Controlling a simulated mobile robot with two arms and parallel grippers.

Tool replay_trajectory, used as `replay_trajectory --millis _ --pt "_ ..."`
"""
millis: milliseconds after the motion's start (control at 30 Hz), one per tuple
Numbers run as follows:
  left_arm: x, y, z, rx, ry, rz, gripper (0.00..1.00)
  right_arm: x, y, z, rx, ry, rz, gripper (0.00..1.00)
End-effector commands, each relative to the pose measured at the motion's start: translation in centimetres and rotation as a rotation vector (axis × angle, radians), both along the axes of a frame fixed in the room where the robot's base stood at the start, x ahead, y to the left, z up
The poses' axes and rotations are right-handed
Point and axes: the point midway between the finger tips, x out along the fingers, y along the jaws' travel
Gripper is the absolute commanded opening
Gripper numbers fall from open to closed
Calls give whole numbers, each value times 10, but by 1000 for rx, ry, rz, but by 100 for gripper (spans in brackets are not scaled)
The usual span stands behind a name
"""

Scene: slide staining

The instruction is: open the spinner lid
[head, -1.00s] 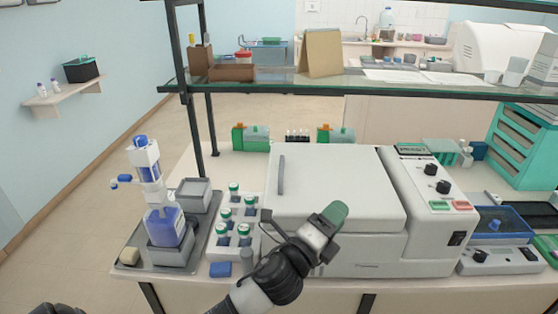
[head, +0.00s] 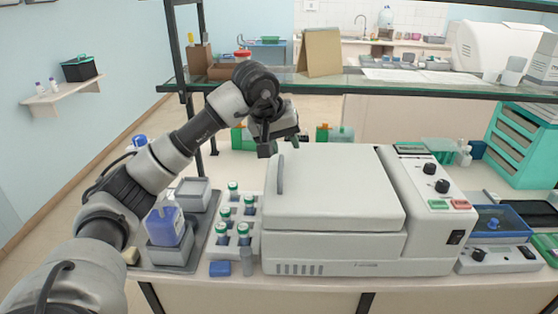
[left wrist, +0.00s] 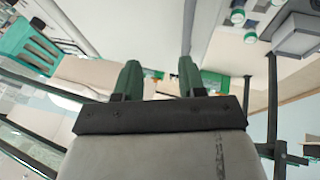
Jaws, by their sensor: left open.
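The spinner (head: 335,246) is a white box on the bench. Its flat lid (head: 340,190) is shut, with a dark bar handle (head: 281,174) near its left edge. My left gripper (head: 281,146) is open and empty above the lid's back left corner, just behind the handle in the picture. In the left wrist view its two green fingers (left wrist: 158,68) are spread apart. A dark bar that looks like the handle (left wrist: 189,28) lies ahead of the right-hand finger; I cannot tell whether they touch. My right gripper is not in view.
A control panel with knobs (head: 436,186) adjoins the spinner's right side. A rack of green-capped tubes (head: 246,212) stands close on its left. A glass shelf (head: 400,88) crosses behind, above the bench. Green-capped bottles (head: 340,134) stand behind the spinner.

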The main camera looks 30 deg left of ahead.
Motion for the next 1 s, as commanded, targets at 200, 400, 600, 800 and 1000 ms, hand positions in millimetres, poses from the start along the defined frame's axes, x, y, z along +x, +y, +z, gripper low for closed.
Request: replay_trajectory --millis 200,400,600,800,1000 --pt "-6 33 12 135 36 31 40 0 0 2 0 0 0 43" --pt "6 34 -13 133 40 30 40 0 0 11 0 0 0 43" --pt "22 35 -48 131 38 29 40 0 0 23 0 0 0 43" --pt "34 36 -73 130 36 29 40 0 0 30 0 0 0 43" --pt "38 37 -83 132 33 30 40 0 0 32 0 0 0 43"
